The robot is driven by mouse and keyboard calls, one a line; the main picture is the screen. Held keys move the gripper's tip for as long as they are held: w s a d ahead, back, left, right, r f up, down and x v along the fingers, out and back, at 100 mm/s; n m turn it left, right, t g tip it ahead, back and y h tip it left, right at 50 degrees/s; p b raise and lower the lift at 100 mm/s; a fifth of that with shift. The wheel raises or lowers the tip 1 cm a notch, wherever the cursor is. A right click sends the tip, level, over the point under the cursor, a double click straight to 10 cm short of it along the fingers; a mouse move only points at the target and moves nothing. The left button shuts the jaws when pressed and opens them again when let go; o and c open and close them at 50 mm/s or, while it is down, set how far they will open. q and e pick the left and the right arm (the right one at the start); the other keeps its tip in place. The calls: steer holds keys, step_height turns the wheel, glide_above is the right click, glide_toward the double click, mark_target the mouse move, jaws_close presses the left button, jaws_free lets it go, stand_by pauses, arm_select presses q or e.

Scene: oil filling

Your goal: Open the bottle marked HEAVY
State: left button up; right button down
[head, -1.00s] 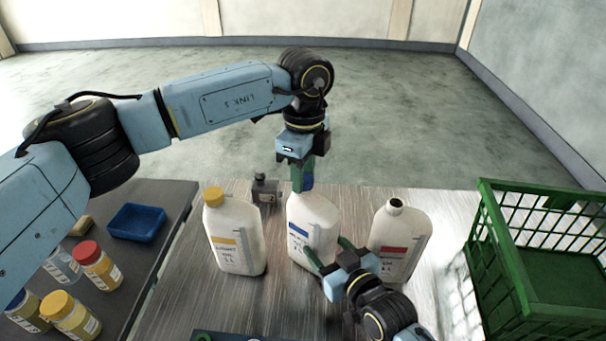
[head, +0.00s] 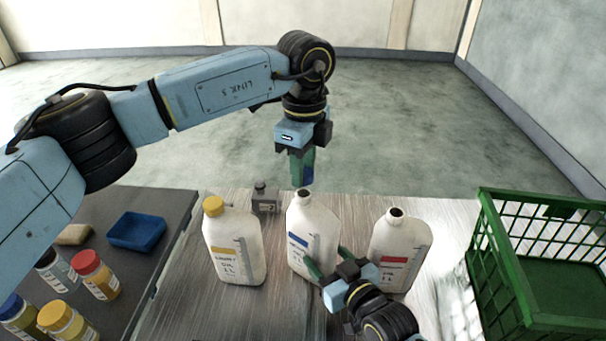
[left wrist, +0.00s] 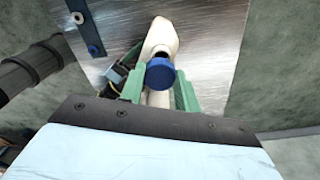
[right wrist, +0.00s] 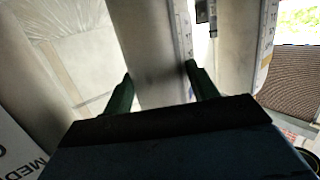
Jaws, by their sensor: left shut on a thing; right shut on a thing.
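The middle white bottle (head: 312,225) has a blue label whose word is too small to read surely. It stands upright, and its neck is open. My left gripper (head: 303,180) is shut on a blue cap (head: 308,174) just above that neck. The cap also shows between the green fingers in the left wrist view (left wrist: 160,73). My right gripper (head: 326,257) is shut on the lower body of the middle bottle, from the front right. The bottle's pale side fills the space between the fingers in the right wrist view (right wrist: 150,50).
A yellow-capped bottle (head: 235,245) stands left, and an uncapped red-labelled bottle (head: 397,240) stands close on the right. A small grey device (head: 264,198) sits behind. A green crate (head: 510,270) is at right. A dark table with jars and a blue tray (head: 137,228) is at left.

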steer(key=shift+c, duration=1.8)
jaws_free()
steer(key=shift+s, duration=0.1)
